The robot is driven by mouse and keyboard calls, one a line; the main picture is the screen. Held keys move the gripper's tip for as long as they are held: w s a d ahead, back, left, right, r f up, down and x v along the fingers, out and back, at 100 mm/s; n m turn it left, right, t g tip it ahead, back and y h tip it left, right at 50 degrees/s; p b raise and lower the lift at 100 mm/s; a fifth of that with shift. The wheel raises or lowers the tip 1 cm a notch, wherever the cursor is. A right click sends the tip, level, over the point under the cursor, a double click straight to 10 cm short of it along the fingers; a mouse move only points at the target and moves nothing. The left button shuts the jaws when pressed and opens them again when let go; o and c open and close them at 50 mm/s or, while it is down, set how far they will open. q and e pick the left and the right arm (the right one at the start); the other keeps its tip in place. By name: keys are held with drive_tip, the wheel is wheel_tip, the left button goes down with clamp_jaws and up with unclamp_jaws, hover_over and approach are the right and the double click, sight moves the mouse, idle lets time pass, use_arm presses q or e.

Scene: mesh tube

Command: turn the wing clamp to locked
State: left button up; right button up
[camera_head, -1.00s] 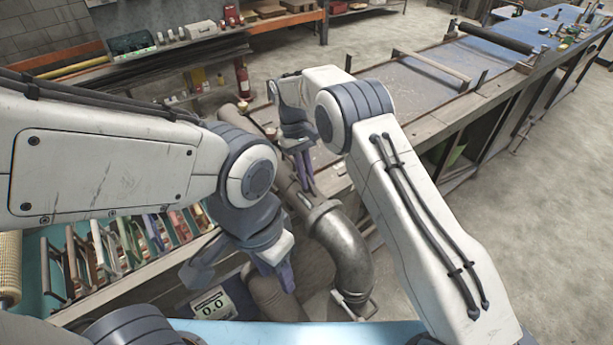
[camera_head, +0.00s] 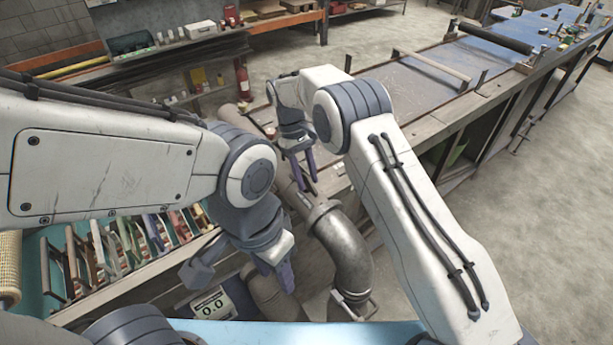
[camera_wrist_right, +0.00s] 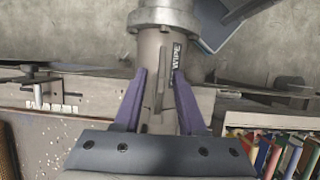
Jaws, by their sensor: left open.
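A thin flat grey upright piece, which looks like the wing of the clamp (camera_wrist_right: 160,82), stands on a pipe (camera_wrist_right: 148,48) in the right wrist view. My right gripper (camera_wrist_right: 159,75) is open, with one purple finger on each side of the wing and a visible gap to both. In the head view my right gripper (camera_head: 304,168) points down over the pipe, just behind the flange (camera_head: 318,212). The wing is hard to make out there. My left gripper (camera_head: 238,277) is open and empty, low and left of the pipe elbow (camera_head: 345,250).
A rack of coloured items (camera_head: 125,245) lies at left. A long workbench (camera_head: 430,95) runs to the back right. The concrete floor (camera_head: 540,200) at right is clear.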

drive_tip(key=shift+w+a+r, duration=0.1)
drive_tip(key=shift+r, duration=0.1)
drive_tip(key=b+v, duration=0.1)
drive_tip(key=v, duration=0.6)
drive_tip(key=p+v, duration=0.2)
drive_tip(key=p, duration=0.1)
drive_tip(key=shift+r+p, duration=0.3)
drive_tip(key=shift+p, duration=0.05)
drive_tip(key=shift+r+p, duration=0.2)
drive_tip(key=shift+p, duration=0.55)
drive_tip(key=shift+a, duration=0.1)
